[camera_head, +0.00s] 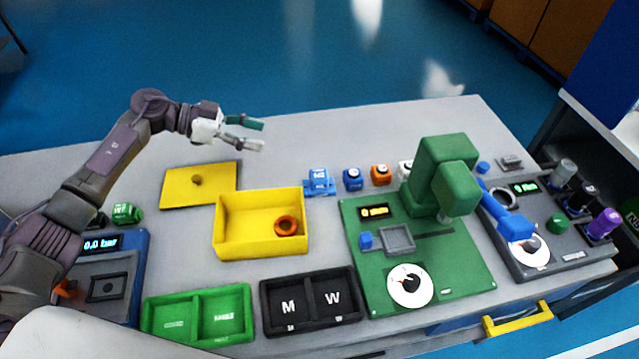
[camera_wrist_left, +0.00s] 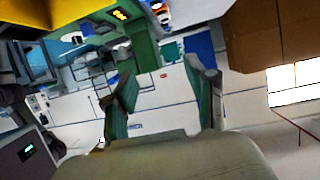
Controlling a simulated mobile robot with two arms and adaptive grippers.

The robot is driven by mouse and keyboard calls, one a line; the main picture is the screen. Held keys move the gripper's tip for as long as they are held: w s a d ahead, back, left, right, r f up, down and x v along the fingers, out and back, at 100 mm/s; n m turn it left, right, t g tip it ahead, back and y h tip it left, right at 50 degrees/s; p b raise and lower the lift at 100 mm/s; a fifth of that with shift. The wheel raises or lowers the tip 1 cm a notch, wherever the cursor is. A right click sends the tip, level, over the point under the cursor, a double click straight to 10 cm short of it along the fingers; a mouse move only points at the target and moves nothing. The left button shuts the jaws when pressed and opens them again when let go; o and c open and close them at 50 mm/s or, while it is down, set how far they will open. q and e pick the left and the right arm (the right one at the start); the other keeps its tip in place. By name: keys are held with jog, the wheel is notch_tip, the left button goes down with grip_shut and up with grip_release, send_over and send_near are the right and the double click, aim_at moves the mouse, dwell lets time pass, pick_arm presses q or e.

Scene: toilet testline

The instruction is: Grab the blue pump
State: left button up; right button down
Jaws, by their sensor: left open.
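A small blue block-shaped item with white lettering (camera_head: 318,179) stands on a light blue base behind the yellow box. A darker blue item with a white mark (camera_head: 352,179) stands just right of it. I cannot tell for sure which of these is the blue pump. My left gripper (camera_head: 255,135) is open and empty, raised over the far edge of the table, left of and beyond both blue items. The left wrist view shows its two green-lined fingers (camera_wrist_left: 163,82) apart with nothing between them. My right gripper is not in view.
A yellow open box (camera_head: 229,242) holds an orange ring. A yellow lid (camera_head: 180,186) lies behind it. Green trays (camera_head: 246,318), black trays marked M and W (camera_head: 316,315) and a green machine (camera_head: 440,175) stand nearby. An orange item (camera_head: 380,175) neighbours the darker blue one.

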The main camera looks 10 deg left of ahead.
pick_arm(q)
jog(key=f, duration=0.1)
jog(key=b, duration=0.8)
send_near(315, 174)
jog(key=d, duration=0.1)
jog(key=d+p, duration=0.1)
jog(key=d, duration=0.1)
jog(key=shift+w, duration=0.4)
jog(key=shift+a+f+x, duration=0.1)
jog(key=shift+f+x, duration=0.1)
jog(key=shift+x, duration=0.85)
jog(key=shift+a+f+x, duration=0.1)
jog(key=shift+f+x, duration=0.05)
jog(key=shift+x, duration=0.9)
jog(key=shift+a+f+x, duration=0.1)
jog(key=shift+f+x, duration=0.1)
jog(key=shift+x, duration=0.8)
jog(key=shift+r, duration=0.1)
grip_shut()
